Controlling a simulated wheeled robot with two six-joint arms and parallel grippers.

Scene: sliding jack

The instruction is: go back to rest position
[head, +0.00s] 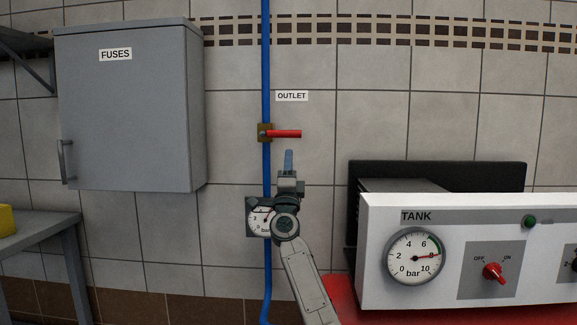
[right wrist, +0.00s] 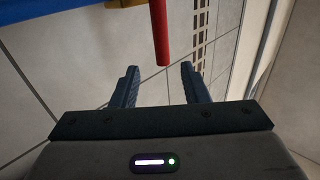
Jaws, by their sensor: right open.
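My right gripper (head: 288,160) is raised in front of the tiled wall, just below the red outlet lever (head: 284,134). In the right wrist view its two blue fingers (right wrist: 161,85) are apart with nothing between them. The red lever (right wrist: 159,35) shows beyond the fingertips, apart from them. In the head view the lever lies level, pointing right from its brass valve on the blue pipe (head: 266,60). My left gripper is not in view.
A grey fuse box (head: 130,120) hangs at the left, above a grey table (head: 40,235). A pressure gauge (head: 260,220) is on the pipe, partly hidden by my arm. The white tank panel (head: 465,290), with a dial and red switch, stands at the right.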

